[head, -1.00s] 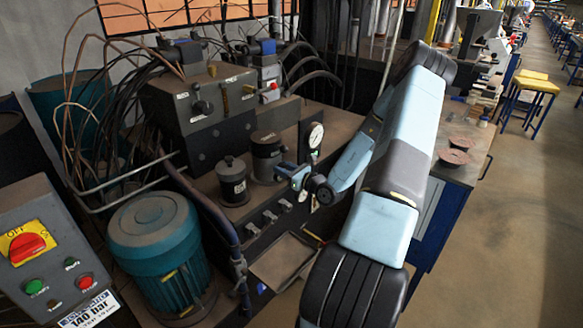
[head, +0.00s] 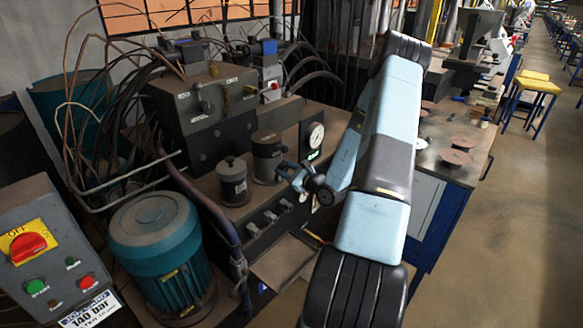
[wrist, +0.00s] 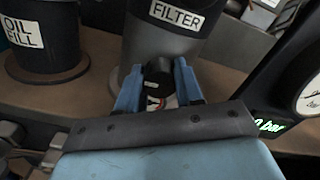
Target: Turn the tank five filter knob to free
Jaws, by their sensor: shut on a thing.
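The filter (head: 267,157) is a dark cylinder on the tank top, and the wrist view shows its white FILTER label (wrist: 176,14). Its small black knob (wrist: 158,72) sticks out low on the front, between the two blue fingers of my gripper (wrist: 157,85). My gripper is shut on the knob; it also shows in the head view (head: 284,170) at the filter's right side. I cannot read the knob's setting or a tank number.
The oil fill canister (head: 232,182) stands just left of the filter. A round pressure gauge (head: 317,135) with a green display is close on the right. Several small valves line the tank front below. A green motor (head: 155,245) and a control box (head: 50,250) stand at left.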

